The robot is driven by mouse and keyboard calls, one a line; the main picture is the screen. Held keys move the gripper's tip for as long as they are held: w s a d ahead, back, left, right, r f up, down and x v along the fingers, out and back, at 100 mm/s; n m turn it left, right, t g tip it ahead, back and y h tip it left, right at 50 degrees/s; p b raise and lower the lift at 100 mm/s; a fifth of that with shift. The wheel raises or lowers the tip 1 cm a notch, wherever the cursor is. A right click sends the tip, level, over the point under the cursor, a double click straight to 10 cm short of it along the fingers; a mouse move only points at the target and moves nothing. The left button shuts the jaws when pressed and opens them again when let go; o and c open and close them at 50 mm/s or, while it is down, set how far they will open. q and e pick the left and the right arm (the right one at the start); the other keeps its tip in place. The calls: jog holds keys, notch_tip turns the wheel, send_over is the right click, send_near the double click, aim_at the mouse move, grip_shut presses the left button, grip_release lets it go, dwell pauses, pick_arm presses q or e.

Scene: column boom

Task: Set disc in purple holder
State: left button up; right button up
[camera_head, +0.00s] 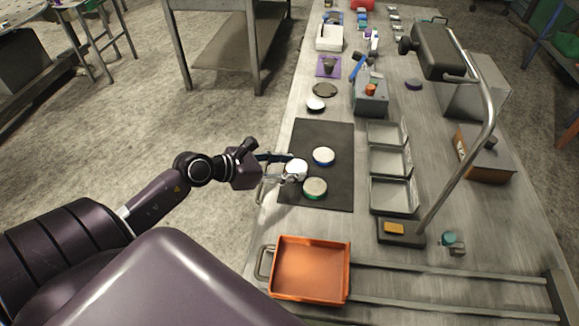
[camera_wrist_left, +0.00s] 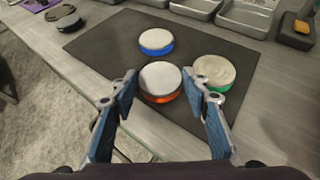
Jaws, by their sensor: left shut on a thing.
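My left gripper (camera_head: 289,167) is at the left part of a dark mat (camera_head: 325,135), shut on a white-topped disc (camera_head: 297,168). In the left wrist view this disc (camera_wrist_left: 160,80) shows an orange-red rim between the two blue fingers of the gripper (camera_wrist_left: 160,88). I cannot tell whether it is clear of the mat. A blue-rimmed disc (camera_head: 324,156) and a green-rimmed disc (camera_head: 315,187) lie beside it. A purple square holder (camera_head: 320,71) with a dark piece on it lies farther up the bench. My right gripper is not in view.
A dark-rimmed disc (camera_head: 316,104) and a dark round piece (camera_head: 325,90) lie between mat and purple holder. Grey trays (camera_head: 388,163) and a lamp (camera_head: 435,50) stand right of the mat. An orange tray (camera_head: 311,269) is at the near end.

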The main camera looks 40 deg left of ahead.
pick_arm(q)
jog(key=shift+f, duration=0.1)
jog(key=o, duration=1.2)
